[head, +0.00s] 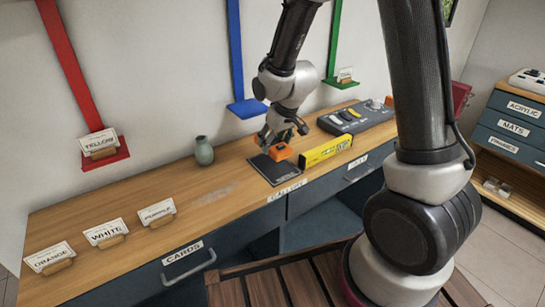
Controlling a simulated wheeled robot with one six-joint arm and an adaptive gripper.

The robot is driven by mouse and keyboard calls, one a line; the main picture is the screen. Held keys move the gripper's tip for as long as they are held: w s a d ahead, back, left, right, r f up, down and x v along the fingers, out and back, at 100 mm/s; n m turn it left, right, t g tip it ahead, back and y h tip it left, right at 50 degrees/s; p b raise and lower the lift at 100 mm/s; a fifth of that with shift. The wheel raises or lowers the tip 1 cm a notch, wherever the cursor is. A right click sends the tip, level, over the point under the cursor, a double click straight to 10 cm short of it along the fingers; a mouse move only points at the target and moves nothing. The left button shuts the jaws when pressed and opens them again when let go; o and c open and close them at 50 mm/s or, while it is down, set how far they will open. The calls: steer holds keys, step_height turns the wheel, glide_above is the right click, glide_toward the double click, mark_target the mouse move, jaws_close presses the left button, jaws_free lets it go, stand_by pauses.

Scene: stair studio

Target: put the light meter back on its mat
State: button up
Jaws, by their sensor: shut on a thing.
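My gripper (279,145) points down over the right half of the wooden counter. It is shut on a small orange object (281,153), apparently the light meter, though the fingers and wrist hide part of it. The dark mat (277,175) lies on the counter just below and in front of it, with faint lettering near its front edge. The orange object overlaps the mat's back right part in the picture. I cannot tell whether it touches the mat or hangs just above it.
A yellow box (326,151) lies close to the mat's right. A grey control panel (354,117) stands behind it. A green vase (204,151) stands left of the mat. Card holders labelled ORANGE, WHITE (106,234) and PURPLE stand on the left counter. The counter between vase and mat is clear.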

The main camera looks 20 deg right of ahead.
mark_target(274, 166)
steer(key=shift+f, duration=3.1)
steer(key=shift+f, duration=0.15)
steer(key=o, duration=1.2)
steer(key=v, duration=1.1)
steer(key=shift+s+r, duration=0.1)
steer(key=shift+r, duration=0.2)
steer(key=shift+s+d+r, duration=0.2)
steer(key=shift+s+r, duration=0.05)
steer(key=shift+r, duration=0.3)
steer(key=s+d+r+m, duration=0.1)
steer(key=s+d+r, duration=0.3)
steer(key=s, duration=0.3)
steer(key=s+d+r+m+h, duration=0.1)
steer(key=s+d+r, duration=0.3)
steer(key=s+r, duration=0.2)
steer(key=s+d+r+m, duration=0.1)
steer(key=s+d+r, duration=0.4)
steer(key=s, duration=0.4)
steer(key=shift+d+r+m, duration=0.1)
steer(key=shift+r+m, duration=0.2)
steer(key=shift+r, duration=0.25)
